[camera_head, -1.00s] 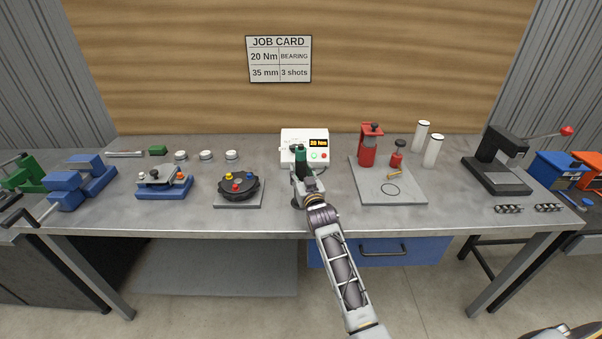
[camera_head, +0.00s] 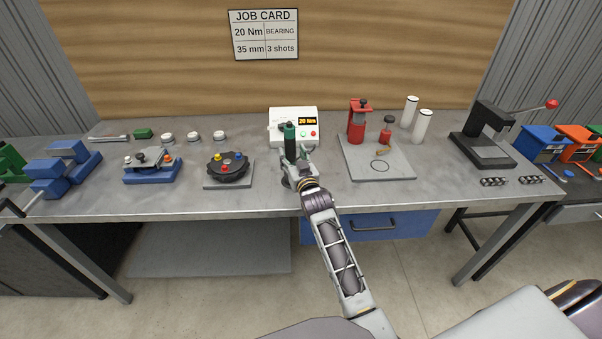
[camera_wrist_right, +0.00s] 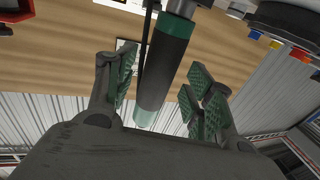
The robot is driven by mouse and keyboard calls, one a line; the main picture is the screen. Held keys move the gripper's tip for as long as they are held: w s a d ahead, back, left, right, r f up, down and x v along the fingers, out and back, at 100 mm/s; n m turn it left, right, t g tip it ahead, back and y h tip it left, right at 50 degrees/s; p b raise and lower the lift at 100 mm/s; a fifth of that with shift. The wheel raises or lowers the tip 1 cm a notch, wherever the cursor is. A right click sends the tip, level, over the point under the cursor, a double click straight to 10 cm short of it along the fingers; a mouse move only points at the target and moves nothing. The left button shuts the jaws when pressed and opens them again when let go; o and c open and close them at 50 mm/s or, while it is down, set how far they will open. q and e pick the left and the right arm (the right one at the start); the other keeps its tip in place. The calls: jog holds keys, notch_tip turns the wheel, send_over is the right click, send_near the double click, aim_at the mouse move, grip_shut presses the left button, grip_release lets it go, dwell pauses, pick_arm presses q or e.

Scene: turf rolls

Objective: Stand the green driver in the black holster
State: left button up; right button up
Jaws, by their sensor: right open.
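The green driver (camera_head: 290,138) stands upright in front of the white controller box, dark with a green band and tip. In the right wrist view the driver (camera_wrist_right: 163,65) rises between the finger pads, with a steel shaft at its other end. My right gripper (camera_head: 297,159) is at the driver; its jaws (camera_wrist_right: 165,85) are open, with a gap visible on each side of the driver. A dark round base (camera_head: 286,183) shows below the gripper. It may be the black holster, but the gripper and arm hide most of it. My left gripper is out of view.
The white controller box (camera_head: 293,116) reads 20 Nm close behind the driver. A round turret (camera_head: 228,169) with coloured knobs stands to the left. A grey plate (camera_head: 385,172) with red tools lies to the right. The bench front between turret and arm is clear.

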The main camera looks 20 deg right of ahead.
jog(key=s, duration=0.8)
jog(key=shift+s+f+b, duration=0.15)
jog(key=shift+s+b, duration=0.2)
jog(key=shift+b, duration=0.05)
jog(key=shift+a, duration=0.1)
dwell(0.5)
